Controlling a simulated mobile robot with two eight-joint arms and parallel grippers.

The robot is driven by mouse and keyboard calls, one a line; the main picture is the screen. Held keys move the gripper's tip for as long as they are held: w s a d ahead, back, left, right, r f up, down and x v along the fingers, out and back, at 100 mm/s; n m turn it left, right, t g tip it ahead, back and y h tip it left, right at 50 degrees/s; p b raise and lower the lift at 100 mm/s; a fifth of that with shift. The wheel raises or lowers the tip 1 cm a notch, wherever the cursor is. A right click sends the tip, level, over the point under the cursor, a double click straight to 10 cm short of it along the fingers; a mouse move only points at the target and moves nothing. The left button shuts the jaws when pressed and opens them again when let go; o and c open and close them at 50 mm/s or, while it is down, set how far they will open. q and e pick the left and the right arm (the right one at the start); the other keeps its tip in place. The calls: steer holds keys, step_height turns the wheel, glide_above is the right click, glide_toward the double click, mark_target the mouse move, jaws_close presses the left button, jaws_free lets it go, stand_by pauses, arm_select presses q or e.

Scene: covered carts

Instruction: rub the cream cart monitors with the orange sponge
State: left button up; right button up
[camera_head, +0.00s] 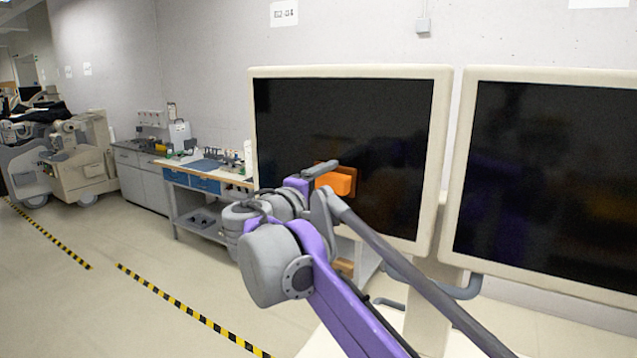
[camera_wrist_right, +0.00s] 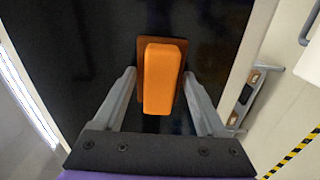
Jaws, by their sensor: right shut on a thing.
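Two cream-framed cart monitors with dark screens stand side by side: the left monitor (camera_head: 300,130) and the right monitor (camera_head: 560,180). My right gripper (camera_head: 328,178) is in front of the left monitor's screen, shut on the orange sponge (camera_head: 342,184). In the right wrist view the orange sponge (camera_wrist_right: 162,80) sits between the two fingers, with the dark screen (camera_wrist_right: 90,60) close behind it. A darker orange patch, likely its reflection, shows beside it. I cannot tell for sure whether the sponge touches the glass. My left gripper is not in view.
A workbench (camera_head: 205,180) with blue drawers and small items stands behind on the left. A beige machine on wheels (camera_head: 80,165) is at the far left. Yellow-black tape (camera_head: 190,312) marks the open floor. A grey handle (camera_head: 465,290) shows below the monitors.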

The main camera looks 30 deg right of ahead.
mark_target(367, 184)
steer(key=shift+s+d, duration=0.6)
steer(key=shift+s, duration=0.4)
steer(key=shift+s+d, duration=0.55)
steer(key=shift+s, duration=0.4)
steer(key=shift+s+d, duration=0.6)
steer(key=shift+s, duration=0.4)
steer(key=shift+a, duration=0.15)
steer(key=shift+s+a, duration=0.1)
steer(key=shift+a, duration=0.2)
steer(key=shift+v, duration=2.6)
steer(key=v, duration=0.3)
